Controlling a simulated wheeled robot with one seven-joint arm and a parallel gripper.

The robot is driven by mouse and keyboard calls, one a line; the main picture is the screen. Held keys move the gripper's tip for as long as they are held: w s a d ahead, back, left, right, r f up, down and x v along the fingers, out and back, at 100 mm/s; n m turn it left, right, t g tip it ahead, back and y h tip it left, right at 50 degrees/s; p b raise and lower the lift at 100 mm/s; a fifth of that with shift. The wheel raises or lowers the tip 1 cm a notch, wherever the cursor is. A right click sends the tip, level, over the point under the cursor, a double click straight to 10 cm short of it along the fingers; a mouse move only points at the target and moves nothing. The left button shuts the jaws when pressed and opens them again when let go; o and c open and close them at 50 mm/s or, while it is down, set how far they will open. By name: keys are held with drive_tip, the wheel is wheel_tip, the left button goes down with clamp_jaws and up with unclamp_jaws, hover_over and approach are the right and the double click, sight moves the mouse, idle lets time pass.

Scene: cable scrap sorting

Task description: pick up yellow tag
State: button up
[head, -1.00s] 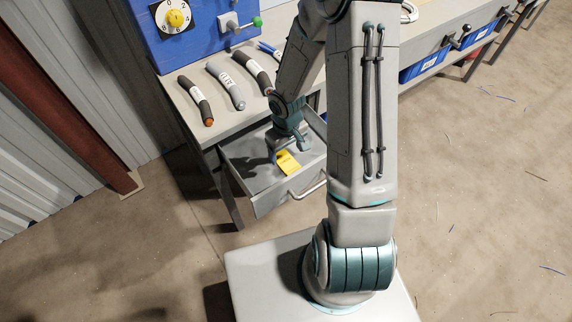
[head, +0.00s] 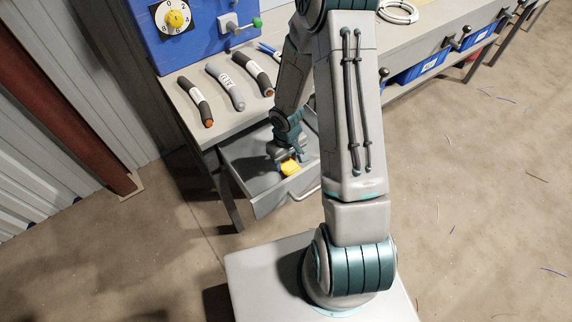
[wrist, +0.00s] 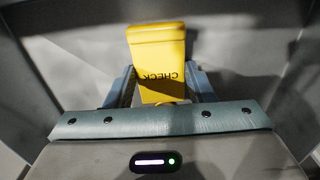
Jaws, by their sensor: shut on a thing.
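The yellow tag (head: 290,168) is at the open grey drawer (head: 270,204) under the workbench. In the wrist view the yellow tag (wrist: 157,60) shows the word CHECK, upside down, and lies between the two fingers. My gripper (head: 287,158) reaches down into the drawer and is shut on the tag. In the wrist view my gripper (wrist: 160,85) has one finger along each side of the tag. I cannot tell whether the tag still touches the drawer floor.
The drawer walls stand close around my gripper. Several labelled cable pieces (head: 225,85) lie on the workbench (head: 215,125) above. A blue panel with a yellow dial (head: 177,19) stands behind them. Blue bins (head: 420,68) hang under the bench at right.

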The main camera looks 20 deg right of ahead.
sight(287, 163)
drive_tip(key=shift+r, duration=0.1)
wheel_tip(287, 163, up, 10)
drive_tip(key=p, duration=0.1)
drive_tip(key=shift+p, duration=0.4)
idle(0.6)
